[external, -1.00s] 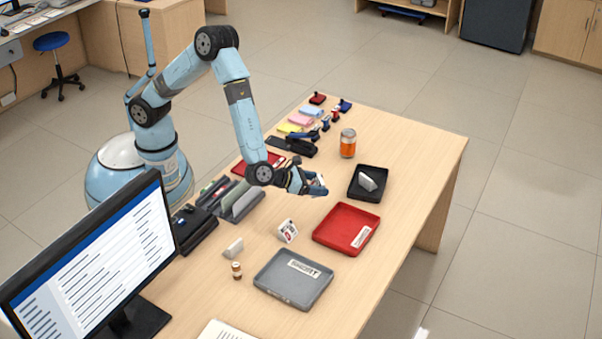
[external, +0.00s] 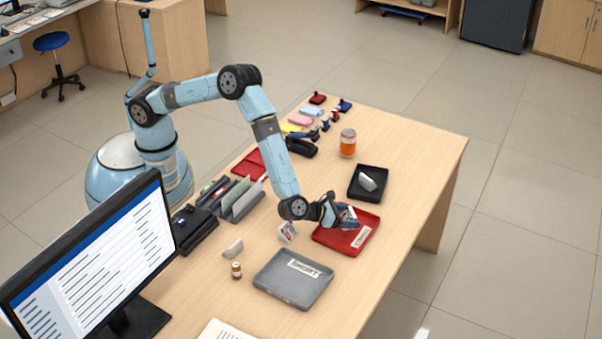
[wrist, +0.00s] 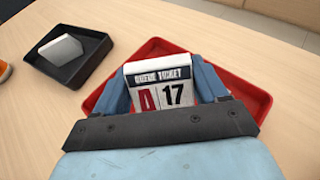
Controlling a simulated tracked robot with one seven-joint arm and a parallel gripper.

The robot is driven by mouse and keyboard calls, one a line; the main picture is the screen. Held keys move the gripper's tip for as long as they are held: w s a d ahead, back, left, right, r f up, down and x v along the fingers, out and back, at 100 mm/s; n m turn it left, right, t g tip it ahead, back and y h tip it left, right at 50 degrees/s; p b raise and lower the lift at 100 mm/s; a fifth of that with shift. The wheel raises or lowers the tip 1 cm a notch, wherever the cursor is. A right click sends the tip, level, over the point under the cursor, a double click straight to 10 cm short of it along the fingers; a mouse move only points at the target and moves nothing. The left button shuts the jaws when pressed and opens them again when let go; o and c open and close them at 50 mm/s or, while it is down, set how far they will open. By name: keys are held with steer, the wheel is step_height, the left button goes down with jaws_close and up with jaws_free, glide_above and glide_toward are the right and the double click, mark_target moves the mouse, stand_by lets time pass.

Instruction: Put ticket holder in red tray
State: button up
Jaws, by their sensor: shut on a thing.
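The ticket holder (wrist: 162,85) is a white block reading "QUEUE TICKET" with a red "A" and a black "17". My gripper (wrist: 165,92) is shut on it, with a blue finger on each side. In the external view my gripper (external: 343,216) is low over the back left part of the red tray (external: 330,241), and the held ticket holder shows partly between the fingers. The red tray (wrist: 253,92) also surrounds the holder in the wrist view. I cannot tell whether the holder touches the tray floor.
A black tray (external: 380,189) with a white block stands behind the red tray, and a grey tray (external: 293,279) stands in front. A white and red card stand (external: 287,233) is just left of my gripper. An orange jar (external: 348,143) stands farther back.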

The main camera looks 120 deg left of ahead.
steer(key=shift+w+f, duration=0.1)
steer(key=shift+f, duration=1.55)
steer(key=o, duration=1.1)
steer(key=shift+f, duration=0.1)
steer(key=shift+c, duration=0.2)
